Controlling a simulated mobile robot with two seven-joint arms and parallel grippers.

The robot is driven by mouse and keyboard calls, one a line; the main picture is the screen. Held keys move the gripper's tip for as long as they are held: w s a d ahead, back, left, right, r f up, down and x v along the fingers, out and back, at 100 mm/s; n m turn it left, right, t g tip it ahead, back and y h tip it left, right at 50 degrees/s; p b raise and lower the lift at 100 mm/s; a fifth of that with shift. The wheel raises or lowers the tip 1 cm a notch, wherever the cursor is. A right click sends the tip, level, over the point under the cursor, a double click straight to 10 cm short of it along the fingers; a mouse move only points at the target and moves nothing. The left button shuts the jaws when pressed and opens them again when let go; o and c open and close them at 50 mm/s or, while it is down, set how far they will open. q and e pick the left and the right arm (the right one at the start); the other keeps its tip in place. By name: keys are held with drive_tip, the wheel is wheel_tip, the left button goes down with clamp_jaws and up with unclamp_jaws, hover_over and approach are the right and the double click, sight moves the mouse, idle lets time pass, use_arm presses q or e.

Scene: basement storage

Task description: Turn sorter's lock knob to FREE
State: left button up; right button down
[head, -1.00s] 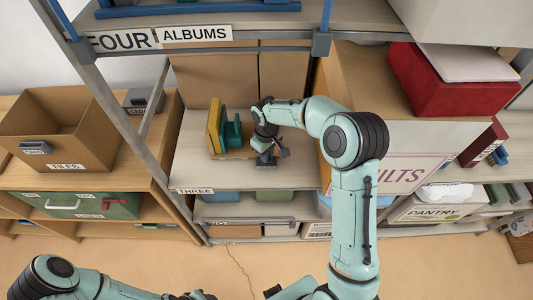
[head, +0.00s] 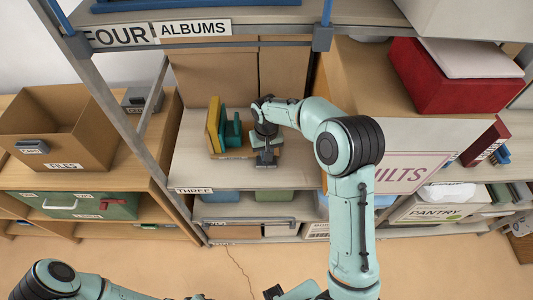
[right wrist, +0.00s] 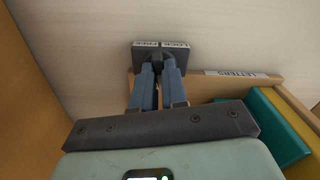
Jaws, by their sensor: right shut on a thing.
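The sorter (head: 236,154) is a wooden tray with yellow and teal upright pieces on the shelf marked THREE. In the right wrist view, its LETTERS label (right wrist: 241,73) is on the edge. A dark lock plate (right wrist: 139,58) lies beside it, with FREE and LOCK labels appearing upside down. My right gripper (right wrist: 158,68) is shut on the lock knob at this plate, pointing down at it. The fingers hide most of the knob, so I cannot tell which label it points to. In the head view, my right gripper (head: 265,157) is just right of the sorter.
Cardboard boxes (head: 212,82) stand behind the sorter. A large carton (head: 400,145) is close on the right of my right arm. The shelf marked FOUR (head: 250,30) hangs above. Bare shelf (head: 200,172) lies in front of the sorter.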

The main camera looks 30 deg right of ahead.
drive_tip(key=m, duration=0.5)
drive_tip(key=shift+m, duration=0.3)
use_arm(q)
drive_tip(key=shift+w+r, duration=0.1)
use_arm(e)
drive_tip(key=m, duration=0.5)
drive_tip(key=shift+m, duration=0.4)
drive_tip(key=c, duration=1.2)
unclamp_jaws()
drive_tip(key=shift+o, duration=0.2)
use_arm(q)
drive_tip(key=shift+w+r+p, duration=0.6)
drive_tip(key=shift+r+p, duration=0.15)
drive_tip(key=shift+r, duration=0.1)
use_arm(e)
wheel_tip(320, 180, up, 14)
drive_tip(key=shift+f, duration=0.25)
